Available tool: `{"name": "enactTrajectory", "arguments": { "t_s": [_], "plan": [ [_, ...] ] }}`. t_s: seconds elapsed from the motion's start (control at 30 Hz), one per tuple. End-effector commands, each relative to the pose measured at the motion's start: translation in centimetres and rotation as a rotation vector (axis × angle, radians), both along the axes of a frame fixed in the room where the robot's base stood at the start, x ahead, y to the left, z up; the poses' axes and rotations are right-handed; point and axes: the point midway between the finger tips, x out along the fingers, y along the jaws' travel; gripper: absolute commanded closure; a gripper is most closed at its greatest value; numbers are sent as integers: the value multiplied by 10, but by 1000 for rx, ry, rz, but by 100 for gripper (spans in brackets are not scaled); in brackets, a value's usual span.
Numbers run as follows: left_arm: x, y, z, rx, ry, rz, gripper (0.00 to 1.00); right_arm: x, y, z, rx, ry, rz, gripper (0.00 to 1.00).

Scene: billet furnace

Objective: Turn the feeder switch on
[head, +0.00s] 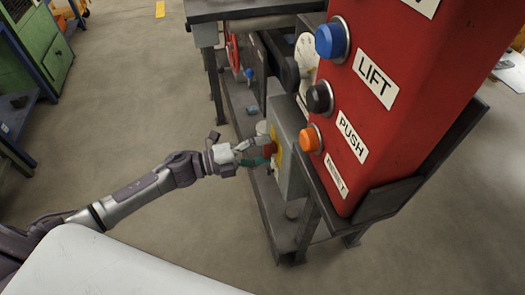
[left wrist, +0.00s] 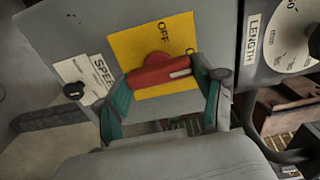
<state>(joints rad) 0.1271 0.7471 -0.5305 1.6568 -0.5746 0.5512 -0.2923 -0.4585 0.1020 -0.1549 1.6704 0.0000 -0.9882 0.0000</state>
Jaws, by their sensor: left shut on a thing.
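The feeder switch is a red rotary handle (left wrist: 165,72) on a yellow plate (left wrist: 136,47) in the left wrist view. The plate reads OFF near its top; a second marking to the right is partly hidden. The handle lies nearly level across the plate, with a white line on its right part. My left gripper (left wrist: 166,80) is shut on the handle, one teal finger at each end. In the head view my left gripper (head: 262,153) is at the grey switch box (head: 291,150), and the handle is mostly hidden. My right gripper is not in view.
A red panel (head: 420,70) with LIFT, PUSH and RESET buttons stands right of the switch box. A SPEED knob (left wrist: 73,91) and a LENGTH dial (left wrist: 285,45) flank the yellow plate. A green cabinet (head: 35,45) stands far left. Open floor lies between.

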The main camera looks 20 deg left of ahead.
Motion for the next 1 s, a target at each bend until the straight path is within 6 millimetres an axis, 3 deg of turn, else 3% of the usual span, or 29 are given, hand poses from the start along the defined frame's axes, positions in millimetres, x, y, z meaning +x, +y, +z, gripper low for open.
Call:
{"name": "enactTrajectory", "arguments": {
  "t_s": [0.63,0.67,0.8,1.0],
  "plan": [
    [-1,-1,-1,31,-43,-2,66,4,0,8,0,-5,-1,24],
    [-1,-1,-1,31,-43,-2,30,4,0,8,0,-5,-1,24],
    [-1,0,-1,30,-43,-1,6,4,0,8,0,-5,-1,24],
    [0,0,-1,29,-42,-1,6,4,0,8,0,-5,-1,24]
  ]
}}
